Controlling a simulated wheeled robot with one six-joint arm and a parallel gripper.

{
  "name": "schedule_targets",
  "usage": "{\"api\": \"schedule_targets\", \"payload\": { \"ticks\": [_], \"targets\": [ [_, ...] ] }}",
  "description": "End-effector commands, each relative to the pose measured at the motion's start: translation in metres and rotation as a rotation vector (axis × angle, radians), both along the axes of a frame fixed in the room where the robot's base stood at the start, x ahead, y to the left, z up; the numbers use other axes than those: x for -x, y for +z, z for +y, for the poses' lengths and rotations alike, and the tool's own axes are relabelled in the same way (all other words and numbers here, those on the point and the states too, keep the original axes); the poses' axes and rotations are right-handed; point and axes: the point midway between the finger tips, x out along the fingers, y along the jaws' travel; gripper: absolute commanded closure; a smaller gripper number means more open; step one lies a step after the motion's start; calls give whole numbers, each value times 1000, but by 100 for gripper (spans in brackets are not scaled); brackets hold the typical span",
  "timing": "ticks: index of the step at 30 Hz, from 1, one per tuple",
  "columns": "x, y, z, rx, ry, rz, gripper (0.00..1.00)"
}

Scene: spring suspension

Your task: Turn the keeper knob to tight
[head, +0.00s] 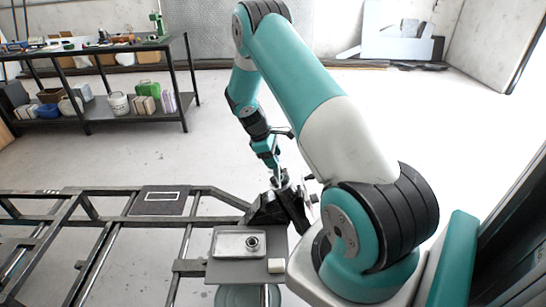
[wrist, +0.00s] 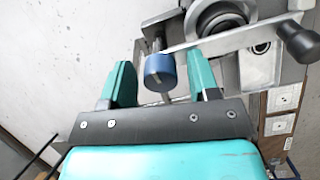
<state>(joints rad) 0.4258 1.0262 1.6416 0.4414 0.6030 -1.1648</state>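A blue cylindrical knob (wrist: 160,72), which looks like the keeper knob, sits on a thin metal rod in the wrist view. My gripper (wrist: 162,80) has one teal finger on each side of the knob. A gap shows between each finger and the knob, so the gripper is open and not clamped on it. In the head view my gripper (head: 278,178) is at the dark fixture (head: 268,210) on the frame's right end; the knob cannot be made out there. No tight marking is readable.
A metal lever with a black ball handle (wrist: 302,40) lies right of the knob, beside a round grey collar (wrist: 222,22). A metal tray (head: 228,244) and a small pale block (head: 276,266) rest on a grey plate near the fixture. A shelf (head: 90,122) stands back left.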

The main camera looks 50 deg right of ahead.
Motion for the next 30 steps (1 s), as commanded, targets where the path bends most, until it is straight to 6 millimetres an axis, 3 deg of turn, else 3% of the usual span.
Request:
{"api": "schedule_targets", "payload": {
  "ticks": [1, 5, 6, 17, 30],
  "targets": [
    [0, 0, 0, 0, 0, 0, 57],
    [0, 0, 0, 0, 0, 0, 87],
    [0, 0, 0, 0, 0, 0, 90],
    [0, -1, 0, 16, -50, -13, 90],
    [0, -2, 1, 118, -363, -99, 90]
  ]
}}
